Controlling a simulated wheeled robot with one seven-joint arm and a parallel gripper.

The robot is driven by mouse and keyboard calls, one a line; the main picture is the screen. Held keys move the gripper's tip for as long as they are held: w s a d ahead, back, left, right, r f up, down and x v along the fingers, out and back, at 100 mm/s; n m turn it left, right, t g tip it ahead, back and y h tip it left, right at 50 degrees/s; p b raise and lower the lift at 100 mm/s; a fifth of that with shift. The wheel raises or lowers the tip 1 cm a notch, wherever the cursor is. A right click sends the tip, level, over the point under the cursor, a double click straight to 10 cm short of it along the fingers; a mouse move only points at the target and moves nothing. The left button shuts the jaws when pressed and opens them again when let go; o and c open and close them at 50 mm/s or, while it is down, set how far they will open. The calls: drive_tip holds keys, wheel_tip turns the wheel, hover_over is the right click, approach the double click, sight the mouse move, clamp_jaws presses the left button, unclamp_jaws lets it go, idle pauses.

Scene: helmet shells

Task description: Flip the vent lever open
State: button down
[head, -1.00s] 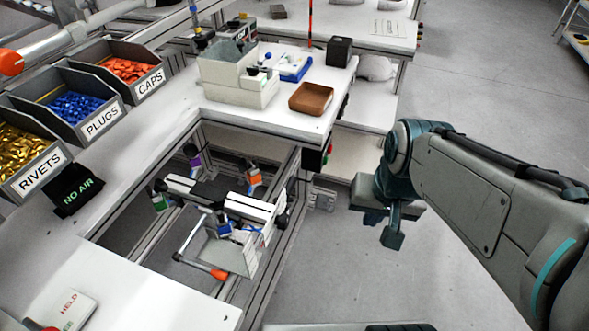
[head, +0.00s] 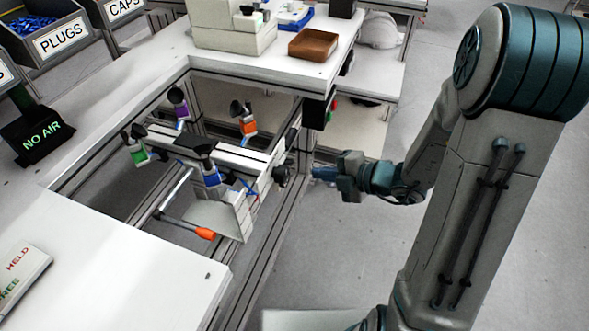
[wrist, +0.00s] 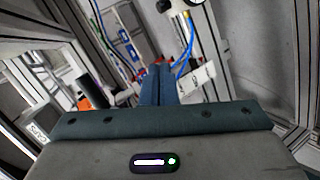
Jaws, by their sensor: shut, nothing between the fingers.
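A metal lever with an orange grip (head: 205,233) hangs at the front of a white-and-grey fixture in the bench opening. I cannot tell whether it is the vent lever; no part carries a readable vent label. My gripper (head: 318,173) is to the right of the fixture, beside the bench leg, apart from the orange grip. Its teal fingers (wrist: 157,85) are together and empty in the wrist view. Beyond them are a blue hose (wrist: 184,66), a white tag (wrist: 196,79) and a black-and-white fitting (wrist: 178,5); the fingers hide part of this area.
Coloured clamps, including a green one (head: 140,152) and an orange one (head: 248,125), stand around the fixture. A "NO AIR" sign (head: 42,138) stands on the left bench. A brown tray (head: 313,43) sits on the back bench. Floor (head: 330,270) is clear below my gripper.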

drive_tip(key=m, duration=0.1)
drive_tip(key=w+d+f+m, duration=0.1)
drive_tip(key=shift+w+f+m+t, duration=0.1)
drive_tip(key=shift+f+m+t, duration=0.15)
drive_tip(key=shift+m+t, duration=0.15)
drive_tip(key=w+d+f+b+x, duration=0.1)
drive_tip(key=w+d+b+x, duration=0.1)
drive_tip(key=x, duration=1)
drive_tip(key=shift+w+a+f+b, duration=0.15)
drive_tip(key=shift+a+f+b, duration=0.2)
drive_tip(key=shift+b, duration=0.5)
drive_tip(key=shift+w+d+r+p, duration=0.15)
drive_tip(key=shift+d+p, duration=0.05)
drive_tip(key=shift+p, duration=0.45)
